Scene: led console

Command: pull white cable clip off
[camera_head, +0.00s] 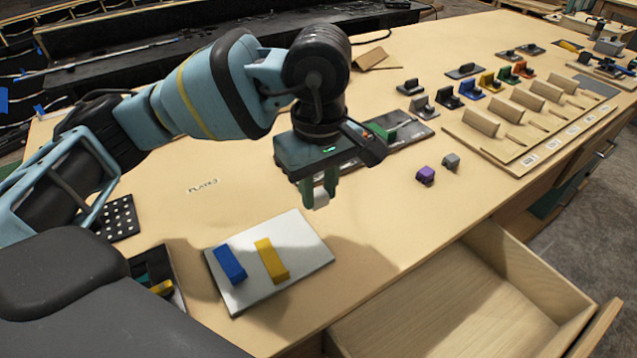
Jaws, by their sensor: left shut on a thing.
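My left gripper (319,190) points down over the table. Its green fingers are shut on a small white clip (321,199), which shows between the fingertips. The clip is held up, apart from the white plate (304,222) below and to the left. A dark panel (414,132) with a green clip (378,131) lies behind the gripper; the gripper hides part of it. I cannot see any cable at the white clip. My right gripper is not in view.
A blue block (229,264) and a yellow block (271,260) lie on the plate. A purple block (426,174) and a grey block (451,161) stand right of the gripper. An open drawer (470,310) juts out in front. Several coloured clips stand at the back right.

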